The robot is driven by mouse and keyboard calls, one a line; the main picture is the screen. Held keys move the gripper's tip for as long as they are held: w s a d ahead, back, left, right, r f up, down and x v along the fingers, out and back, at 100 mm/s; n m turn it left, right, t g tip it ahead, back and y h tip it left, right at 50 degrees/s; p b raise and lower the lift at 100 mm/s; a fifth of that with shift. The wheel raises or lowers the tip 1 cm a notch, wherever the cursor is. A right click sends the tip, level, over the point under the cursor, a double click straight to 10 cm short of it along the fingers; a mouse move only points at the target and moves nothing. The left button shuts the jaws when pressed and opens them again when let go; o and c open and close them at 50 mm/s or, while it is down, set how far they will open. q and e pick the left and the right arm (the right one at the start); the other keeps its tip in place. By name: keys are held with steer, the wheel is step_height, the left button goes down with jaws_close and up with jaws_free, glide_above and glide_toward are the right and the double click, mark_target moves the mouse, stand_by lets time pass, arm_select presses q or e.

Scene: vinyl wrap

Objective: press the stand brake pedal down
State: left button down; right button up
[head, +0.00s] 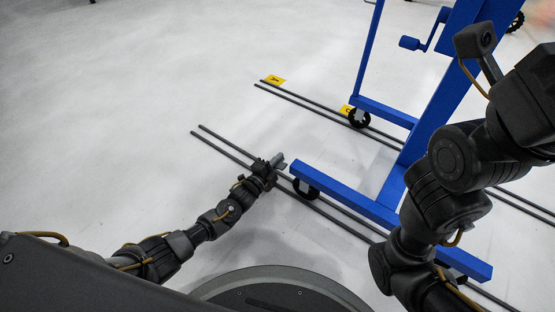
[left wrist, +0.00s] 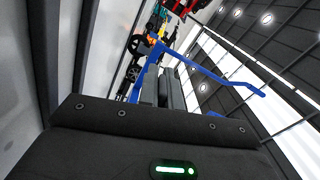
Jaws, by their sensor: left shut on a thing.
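The blue stand (head: 345,189) rises at the right in the head view, its low foot ending in a black caster wheel (head: 306,188). I cannot make out a separate brake pedal. My left gripper (head: 278,161) is low over the floor, just left of and slightly beyond that foot's end. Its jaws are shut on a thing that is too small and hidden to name. In the left wrist view, the dark jaws (left wrist: 172,90) point toward blue stand bars (left wrist: 215,75). My right arm crosses the right of the head view; its gripper does not show.
Paired dark rails (head: 235,157) run diagonally along the pale floor under the stand. A second caster (head: 360,117) stands farther back beside a yellow tag (head: 346,109); another yellow tag (head: 275,80) lies at the rail ends. A blue crank (head: 420,42) sticks out. Floor at left is clear.

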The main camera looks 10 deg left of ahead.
arm_select(q)
steer(key=shift+f, duration=0.1)
steer(key=c, duration=1.6)
jaws_free()
steer(key=shift+s+a+r+p, duration=0.2)
steer(key=shift+s+p, duration=0.25)
steer(key=shift+p, duration=0.05)
steer(key=p+v, duration=0.5)
steer(key=v, duration=0.3)
steer(key=shift+s+a, duration=0.15)
steer(key=shift+s, duration=0.2)
steer(key=shift+s+a+f, duration=0.15)
steer(key=shift+s, duration=0.4)
